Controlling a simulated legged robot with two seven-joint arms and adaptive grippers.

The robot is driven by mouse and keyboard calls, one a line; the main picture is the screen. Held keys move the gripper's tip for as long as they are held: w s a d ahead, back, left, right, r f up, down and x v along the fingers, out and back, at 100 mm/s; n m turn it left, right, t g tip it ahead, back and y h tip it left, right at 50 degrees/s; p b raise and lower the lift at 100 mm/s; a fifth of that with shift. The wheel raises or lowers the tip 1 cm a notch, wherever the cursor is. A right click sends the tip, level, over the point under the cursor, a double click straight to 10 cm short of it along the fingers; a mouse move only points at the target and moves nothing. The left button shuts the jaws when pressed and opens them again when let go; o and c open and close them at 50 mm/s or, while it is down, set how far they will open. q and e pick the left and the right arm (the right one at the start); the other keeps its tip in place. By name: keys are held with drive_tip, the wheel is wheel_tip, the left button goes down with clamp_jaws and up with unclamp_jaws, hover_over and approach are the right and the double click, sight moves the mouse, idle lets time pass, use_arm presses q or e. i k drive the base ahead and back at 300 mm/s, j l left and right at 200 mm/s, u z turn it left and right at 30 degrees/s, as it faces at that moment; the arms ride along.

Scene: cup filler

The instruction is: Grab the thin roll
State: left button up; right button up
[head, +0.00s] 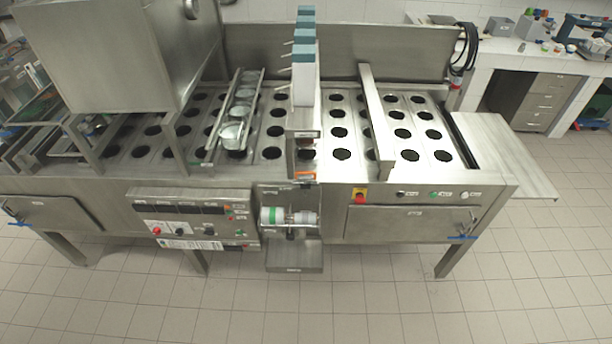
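Two rolls sit side by side on a holder at the machine's front, in the middle of the head view. The left roll (271,216) is white with a green band. The right roll (303,218) is pale grey-white and looks a little thinner, but at this size I cannot be sure which is the thin roll. Neither of my grippers is in view.
The steel cup filler (400,225) has a top with rows of dark round holes. A metal tray (295,258) juts out below the rolls. The tiled floor (350,310) in front is clear.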

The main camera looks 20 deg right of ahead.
sight(303, 219)
drive_tip(key=i+l, duration=0.15)
drive_tip(key=l, duration=0.2)
drive_tip(key=i+l, duration=0.15)
drive_tip(key=l, duration=0.2)
drive_tip(key=i+l+u, duration=0.1)
drive_tip(key=l, duration=0.25)
drive_tip(key=i+l, duration=0.15)
drive_tip(key=l, duration=0.2)
